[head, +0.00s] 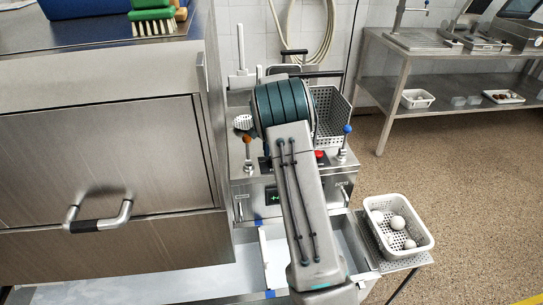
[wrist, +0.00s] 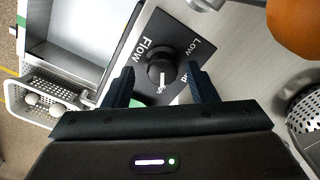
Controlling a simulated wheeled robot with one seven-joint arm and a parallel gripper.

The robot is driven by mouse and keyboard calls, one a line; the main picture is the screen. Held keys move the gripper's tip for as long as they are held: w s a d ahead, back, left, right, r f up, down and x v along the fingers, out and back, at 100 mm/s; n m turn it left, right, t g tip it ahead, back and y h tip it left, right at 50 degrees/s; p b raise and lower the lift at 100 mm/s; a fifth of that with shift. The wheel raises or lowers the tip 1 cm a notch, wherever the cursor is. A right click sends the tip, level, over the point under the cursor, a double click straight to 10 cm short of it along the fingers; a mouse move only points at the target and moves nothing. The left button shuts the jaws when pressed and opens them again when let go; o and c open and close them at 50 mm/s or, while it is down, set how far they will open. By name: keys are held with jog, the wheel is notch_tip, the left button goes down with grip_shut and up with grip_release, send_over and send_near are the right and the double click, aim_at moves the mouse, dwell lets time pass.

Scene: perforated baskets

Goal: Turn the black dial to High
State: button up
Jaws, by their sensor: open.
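The black dial (wrist: 160,70) sits on a dark label panel (wrist: 147,36) in the wrist view. The panel reads "Flow" on the left and "Low" at the upper right, with another word partly hidden by the right finger. White marking shows at the dial's lower edge; I cannot tell for sure which setting it points to. My gripper (wrist: 162,88) is open, its two dark fingers on either side of the dial's lower part, with visible gaps. I cannot tell how far above the panel the fingertips are. In the head view my arm hides the dial.
An orange-topped lever (head: 247,140) and a blue-topped lever (head: 346,130) flank my arm. A perforated metal basket (head: 333,112) stands behind. A white basket (head: 377,204) with pale balls is at the right. A large steel machine (head: 100,150) fills the left.

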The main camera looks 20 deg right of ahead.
notch_tip(320, 180, up, 13)
jog(key=shift+a+r, duration=0.15)
jog(key=shift+a, duration=0.1)
jog(key=shift+s+r, duration=0.1)
dwell(0.4)
